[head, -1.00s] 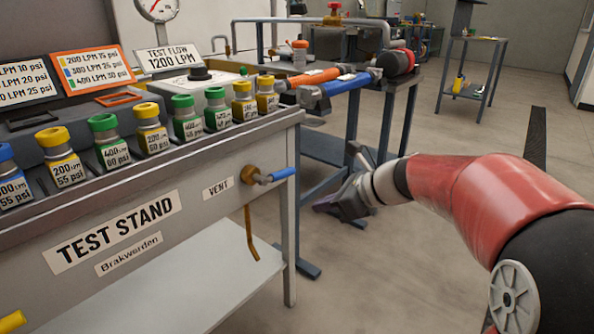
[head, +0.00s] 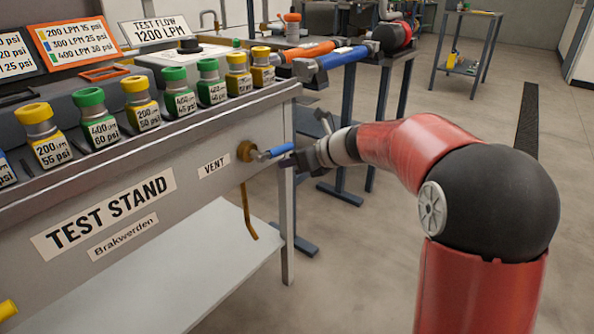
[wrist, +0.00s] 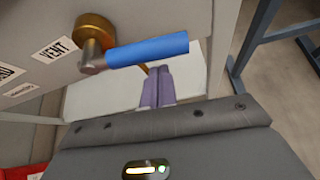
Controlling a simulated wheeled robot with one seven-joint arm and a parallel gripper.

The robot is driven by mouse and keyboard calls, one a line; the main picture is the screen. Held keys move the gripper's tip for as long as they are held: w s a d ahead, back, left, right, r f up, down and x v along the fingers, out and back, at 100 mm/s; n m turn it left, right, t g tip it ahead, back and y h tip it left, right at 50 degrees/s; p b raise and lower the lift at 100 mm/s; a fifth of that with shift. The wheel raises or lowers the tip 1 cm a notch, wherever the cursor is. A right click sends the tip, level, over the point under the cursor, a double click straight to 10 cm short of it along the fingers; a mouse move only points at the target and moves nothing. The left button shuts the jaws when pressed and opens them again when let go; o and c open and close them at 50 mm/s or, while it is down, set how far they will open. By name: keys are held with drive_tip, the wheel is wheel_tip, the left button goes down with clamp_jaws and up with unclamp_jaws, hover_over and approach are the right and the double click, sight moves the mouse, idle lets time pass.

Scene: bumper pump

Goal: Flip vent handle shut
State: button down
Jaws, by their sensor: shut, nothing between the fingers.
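The vent handle (head: 278,151) is a blue lever on a brass valve (head: 246,151) on the front of the test stand, just right of the VENT label (head: 214,166). It points right, away from the valve. In the wrist view the blue handle (wrist: 147,50) runs from the brass valve (wrist: 95,40) to the right. My gripper (head: 292,161) is by the free end of the handle in the head view. In the wrist view its purple fingertips (wrist: 157,86) are together and empty, just below the handle. I cannot tell whether they touch it.
The test stand (head: 150,180) carries a row of yellow and green capped cartridges (head: 140,104). A brass drain pipe (head: 247,212) hangs below the valve over a white lower shelf (head: 215,260). A dark table frame (head: 383,110) stands behind my arm. Open floor lies to the right.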

drive_tip(key=shift+w+r, duration=0.15)
drive_tip(key=shift+r, duration=0.3)
